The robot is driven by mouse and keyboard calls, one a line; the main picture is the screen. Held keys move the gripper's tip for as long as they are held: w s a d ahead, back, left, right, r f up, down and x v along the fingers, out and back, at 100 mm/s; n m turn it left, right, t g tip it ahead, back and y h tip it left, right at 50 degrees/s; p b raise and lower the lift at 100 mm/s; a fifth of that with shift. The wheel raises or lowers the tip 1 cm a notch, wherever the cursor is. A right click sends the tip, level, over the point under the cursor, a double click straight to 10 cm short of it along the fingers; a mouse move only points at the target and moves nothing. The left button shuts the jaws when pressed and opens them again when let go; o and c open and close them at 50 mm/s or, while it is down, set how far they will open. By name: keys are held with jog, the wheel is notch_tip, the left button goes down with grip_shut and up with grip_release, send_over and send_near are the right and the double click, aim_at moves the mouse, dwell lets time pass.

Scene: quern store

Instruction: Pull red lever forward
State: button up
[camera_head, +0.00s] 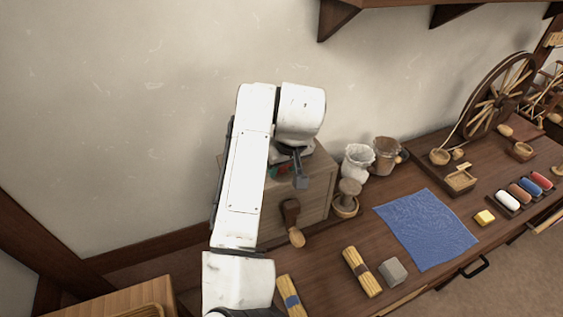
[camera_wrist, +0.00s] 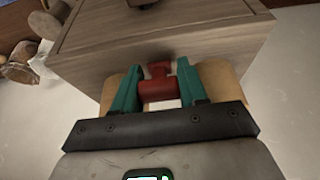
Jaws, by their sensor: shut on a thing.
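The red lever (camera_wrist: 158,88) shows in the wrist view between the two teal fingers of my gripper (camera_wrist: 157,98). My gripper is shut on it, with a finger on each side. The lever stands at the edge of a wooden box (camera_wrist: 160,40); its base is partly hidden. In the head view the same box (camera_head: 312,195) stands on the bench against the wall. My white arm covers much of the box's left side there. Only a little red and teal shows under my wrist, so the grip is mostly hidden in that view.
A blue cloth (camera_head: 425,228) and straw bundles (camera_head: 362,271) lie on the bench.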

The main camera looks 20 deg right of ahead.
jog(key=shift+s+f, duration=0.1)
jog(key=shift+f, duration=0.05)
jog(key=o, duration=1)
jog(key=v, duration=1.1)
jog(key=shift+s+f, duration=0.15)
jog(key=shift+s, duration=0.05)
